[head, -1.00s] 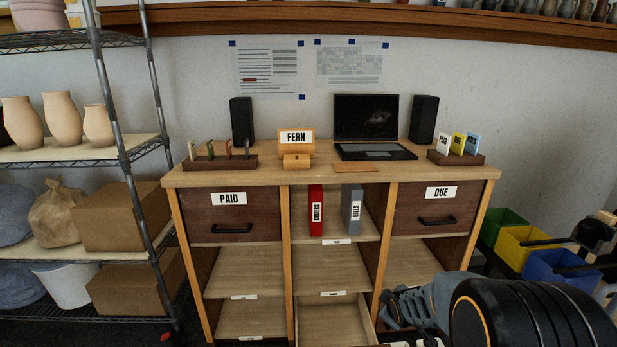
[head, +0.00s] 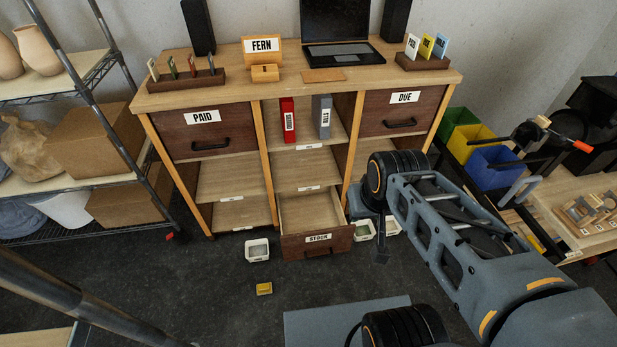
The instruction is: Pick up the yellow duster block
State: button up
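The yellow duster block (head: 264,288) lies on the dark floor in front of the desk, left of the picture's middle. It is small, with a darker marking on its face. My gripper (head: 382,254) hangs below my arm's dark joint, pointing down, to the right of the block and well apart from it. It is small and dark here, so its fingers cannot be made out. Nothing is seen touching the block.
An open drawer marked STOCK (head: 318,239) juts from the desk. A white bin (head: 257,250) stands behind the block; more small bins (head: 364,231) stand right of the drawer. A wire shelf (head: 107,215) is at left. Floor around the block is clear.

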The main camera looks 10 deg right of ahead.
aim_at(264, 288)
jog(key=u, duration=1.1)
jog(key=k, duration=0.25)
jog(key=i, duration=0.25)
jog(key=z, duration=0.65)
jog(key=k, duration=1.15)
jog(key=u, duration=0.7)
jog(key=i, duration=0.4)
jog(key=z, duration=0.05)
